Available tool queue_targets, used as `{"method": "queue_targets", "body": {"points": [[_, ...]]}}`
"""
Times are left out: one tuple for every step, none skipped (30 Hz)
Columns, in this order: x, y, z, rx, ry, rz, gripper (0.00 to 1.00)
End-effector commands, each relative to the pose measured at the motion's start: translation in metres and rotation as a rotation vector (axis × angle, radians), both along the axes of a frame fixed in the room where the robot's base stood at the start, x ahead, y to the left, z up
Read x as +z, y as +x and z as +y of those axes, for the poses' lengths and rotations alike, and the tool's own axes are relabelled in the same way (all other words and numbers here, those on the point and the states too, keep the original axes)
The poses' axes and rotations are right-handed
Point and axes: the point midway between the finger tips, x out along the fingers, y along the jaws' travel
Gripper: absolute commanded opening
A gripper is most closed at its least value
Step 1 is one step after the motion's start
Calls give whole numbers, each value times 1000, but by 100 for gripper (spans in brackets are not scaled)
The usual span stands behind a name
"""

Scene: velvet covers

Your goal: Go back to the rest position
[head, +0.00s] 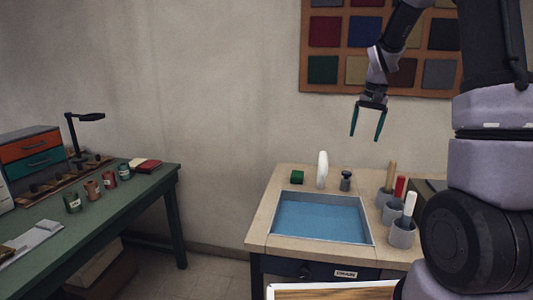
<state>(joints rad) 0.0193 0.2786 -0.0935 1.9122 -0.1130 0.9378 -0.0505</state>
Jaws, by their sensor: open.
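My gripper (367,123) hangs in the air above the back of the bench, in front of the wall. Its two teal fingers point down and are spread apart, with nothing between them. The bench (258,232) stands below it, with a blue-bottomed tray (318,218) set in its top. My arm reaches in from the upper right and bends down to the gripper.
Grey cups (402,235) with handles stand at right. A green table (130,197) with jars is at left. A swatch board (345,62) hangs behind.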

Motion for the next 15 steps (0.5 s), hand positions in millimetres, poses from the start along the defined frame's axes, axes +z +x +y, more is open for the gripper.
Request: {"method": "queue_targets", "body": {"points": [[19, -12, 5, 1, 7, -29, 84], [30, -21, 8, 0, 12, -46, 84], [45, -33, 12, 0, 20, -70, 84], [55, -43, 16, 1, 24, -87, 84], [65, -53, 19, 2, 30, -105, 84], [77, -67, 24, 3, 37, -128, 84], [85, -78, 27, 3, 43, -145, 84], [93, -88, 30, 3, 49, -161, 84], [103, -103, 34, 3, 54, -184, 84], [109, -114, 37, 5, 59, -201, 84], [115, -125, 40, 6, 63, -219, 84], [122, -140, 44, 8, 69, -241, 84], [127, -151, 46, 9, 73, -258, 84], [132, -162, 49, 11, 77, -276, 84], [136, -177, 53, 13, 83, -298, 84]]}}
